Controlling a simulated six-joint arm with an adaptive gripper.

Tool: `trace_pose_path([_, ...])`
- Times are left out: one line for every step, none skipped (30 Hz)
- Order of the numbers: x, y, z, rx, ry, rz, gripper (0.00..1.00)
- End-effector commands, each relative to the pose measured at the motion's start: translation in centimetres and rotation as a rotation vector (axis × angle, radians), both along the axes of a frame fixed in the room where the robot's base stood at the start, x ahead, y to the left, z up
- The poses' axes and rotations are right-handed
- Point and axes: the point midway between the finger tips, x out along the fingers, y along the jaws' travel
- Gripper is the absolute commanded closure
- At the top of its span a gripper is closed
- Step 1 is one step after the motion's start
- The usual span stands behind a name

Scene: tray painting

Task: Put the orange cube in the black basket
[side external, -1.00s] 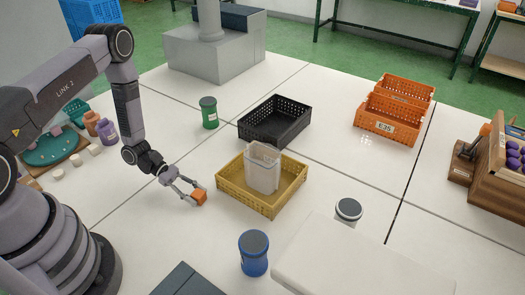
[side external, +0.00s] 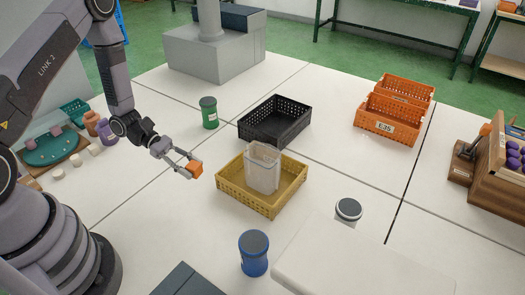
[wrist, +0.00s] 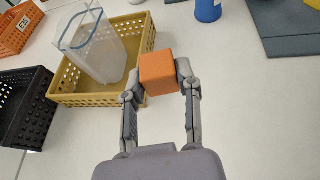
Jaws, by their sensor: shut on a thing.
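The orange cube (side external: 195,169) is held at the tips of my gripper (side external: 188,167), up off the white table, left of the yellow basket. In the wrist view the cube (wrist: 158,72) sits between the two fingers of my gripper (wrist: 160,80), which touch its sides. The black basket (side external: 274,138) stands behind the yellow basket in the side view and looks empty. In the wrist view the black basket (wrist: 38,130) is at the left edge, partly cut off.
A yellow basket (side external: 232,196) with a clear container (side external: 262,168) standing in it is between the cube and the right side. A green canister (side external: 209,113) stands left of the black basket. A blue canister (side external: 253,254) is in front. Orange crates (side external: 385,128) stand at the right.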

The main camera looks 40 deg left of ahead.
Motion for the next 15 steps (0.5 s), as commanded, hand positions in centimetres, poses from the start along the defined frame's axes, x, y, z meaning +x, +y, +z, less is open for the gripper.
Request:
trace_pose_path([0.8, 0.0, 0.6, 0.001, -0.002, 0.029, 0.92])
trace_pose_path([1.4, 0.1, 0.9, 0.002, -0.003, 0.055, 0.92])
trace_pose_path([2.5, 0.1, 1.4, 0.002, -0.004, 0.101, 0.92])
trace_pose_path([3.4, 0.2, 1.7, 0.001, -0.004, 0.142, 0.92])
trace_pose_path([4.4, 0.4, 2.1, 0.000, -0.006, 0.188, 0.92])
trace_pose_path([5.9, 0.6, 2.8, 0.000, -0.005, 0.258, 0.92])
trace_pose_path([7.0, 0.8, 3.3, 0.000, -0.007, 0.311, 0.92])
trace_pose_path([8.2, 1.0, 3.9, 0.000, -0.006, 0.368, 0.92])
trace_pose_path([9.6, 1.3, 4.7, -0.001, -0.007, 0.442, 0.92])
trace_pose_path([10.6, 1.6, 5.4, -0.001, -0.006, 0.498, 0.92])
trace_pose_path([11.5, 1.9, 6.1, -0.002, -0.007, 0.551, 0.92])
trace_pose_path([12.6, 2.3, 7.0, -0.002, -0.008, 0.619, 0.92])
trace_pose_path([13.4, 2.6, 7.7, -0.002, -0.007, 0.668, 0.92])
trace_pose_path([14.1, 2.9, 8.3, -0.002, -0.006, 0.714, 0.92])
trace_pose_path([14.9, 3.2, 9.2, -0.003, -0.007, 0.772, 0.92])
